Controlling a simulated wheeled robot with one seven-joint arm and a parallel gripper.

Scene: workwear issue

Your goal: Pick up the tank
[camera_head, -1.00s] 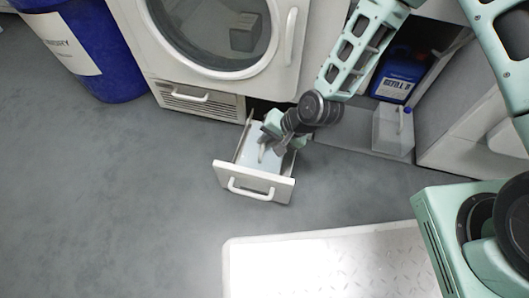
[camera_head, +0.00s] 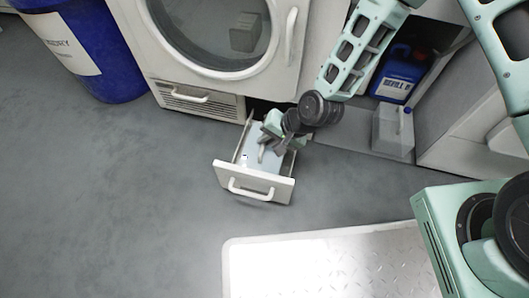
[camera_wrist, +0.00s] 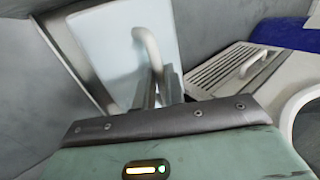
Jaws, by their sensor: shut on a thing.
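The tank (camera_head: 256,161) is a pale blue-white box lying inside the pulled-out drawer (camera_head: 253,188) below the round-door machine. In the wrist view the tank (camera_wrist: 112,47) shows its smooth top and a white arched handle (camera_wrist: 148,48). My gripper (camera_head: 266,149) reaches down into the drawer from the back right. In the wrist view its fingers (camera_wrist: 158,88) are closed on the lower end of the handle. The tank still appears to be within the drawer walls; whether it is raised off the drawer floor cannot be told. My wrist hides the drawer's back right part.
The machine (camera_head: 215,82) stands behind the drawer, with a slatted panel (camera_head: 200,104) to the left. A blue bin (camera_head: 95,50) is at the far left. A blue refill jug (camera_head: 397,80) and a clear container (camera_head: 392,133) stand at right. The grey floor in front is open, with a metal plate (camera_head: 320,262) at the bottom.

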